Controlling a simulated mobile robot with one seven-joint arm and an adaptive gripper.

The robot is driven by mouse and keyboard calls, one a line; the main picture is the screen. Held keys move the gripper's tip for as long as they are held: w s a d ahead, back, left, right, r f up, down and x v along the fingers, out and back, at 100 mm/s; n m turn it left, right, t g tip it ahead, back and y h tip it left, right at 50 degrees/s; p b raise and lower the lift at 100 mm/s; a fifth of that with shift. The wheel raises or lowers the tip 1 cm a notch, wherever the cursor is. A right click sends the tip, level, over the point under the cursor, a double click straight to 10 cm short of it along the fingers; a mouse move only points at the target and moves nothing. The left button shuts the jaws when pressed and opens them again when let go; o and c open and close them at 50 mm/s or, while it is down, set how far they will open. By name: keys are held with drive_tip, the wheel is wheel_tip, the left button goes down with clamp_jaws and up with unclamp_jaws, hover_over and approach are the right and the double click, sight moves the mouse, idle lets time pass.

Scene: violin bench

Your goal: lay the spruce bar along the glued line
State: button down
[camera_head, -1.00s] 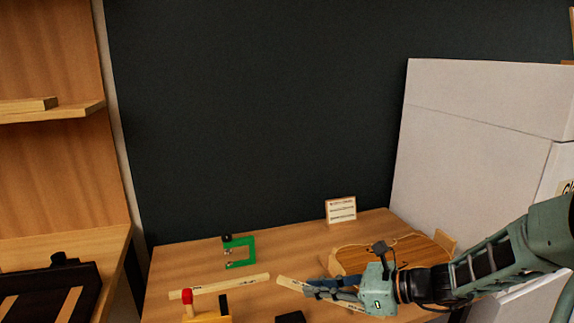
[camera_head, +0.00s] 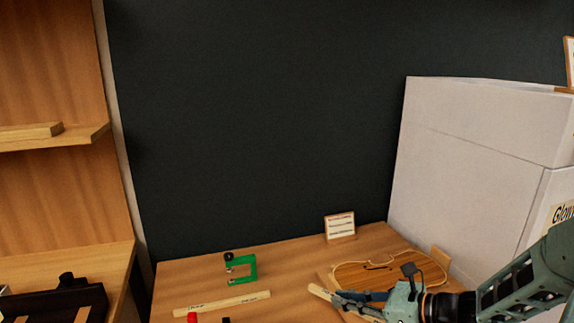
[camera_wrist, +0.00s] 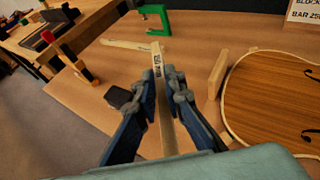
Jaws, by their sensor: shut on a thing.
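My gripper (camera_head: 350,296) is shut on a pale wooden bar (camera_head: 320,292), which sticks out past the fingers at the front left of the violin plate. In the wrist view the bar (camera_wrist: 157,60) runs lengthwise between the blue fingers (camera_wrist: 160,88), with dark print too small to read. The violin plate (camera_head: 368,275), brown with a pale edge, lies on the bench; in the wrist view it (camera_wrist: 270,95) is right of the bar and apart from it, with f-holes showing. I cannot make out a glued line. A second pale bar (camera_head: 222,304) lies left on the bench.
A green clamp (camera_head: 241,268) stands behind the second bar. A small card (camera_head: 340,226) stands at the back. A wooden block (camera_wrist: 216,73) stands beside the plate, and a dark block (camera_wrist: 119,97) lies left of my fingers. A white cabinet (camera_head: 470,150) bounds the right.

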wheel_tip(320, 180, up, 10)
drive_tip(key=p, duration=1.3)
drive_tip(key=shift+r, duration=0.15)
drive_tip(key=shift+d, duration=0.1)
